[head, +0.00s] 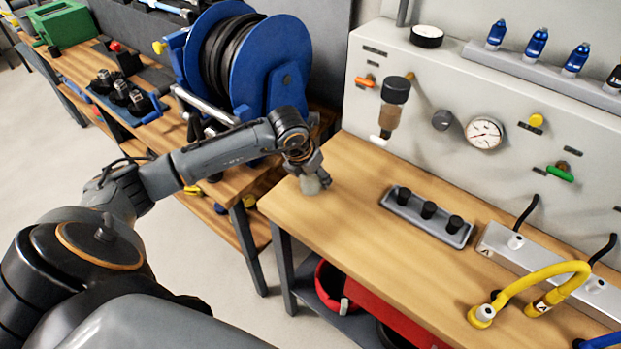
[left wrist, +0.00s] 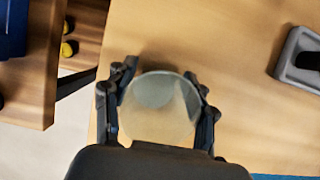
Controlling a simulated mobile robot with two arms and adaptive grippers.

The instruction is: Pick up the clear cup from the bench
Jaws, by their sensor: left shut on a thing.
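The clear cup (left wrist: 158,106) is between the two fingers of my left gripper (left wrist: 158,112) in the left wrist view, its round rim facing the camera. In the head view the cup (head: 313,184) shows as a small pale shape under my left gripper (head: 312,172), near the left end of the wooden bench (head: 350,210). The fingers touch the cup on both sides, and the gripper is shut on it. I cannot tell whether the cup's base touches the bench top. My right gripper is not in view.
A grey tray with several black knobs (head: 428,212) lies right of the cup. A blue hose reel (head: 240,60) stands on the bench behind my left arm. A yellow hose (head: 530,285) is at the front right. A panel with a gauge (head: 484,133) rises behind.

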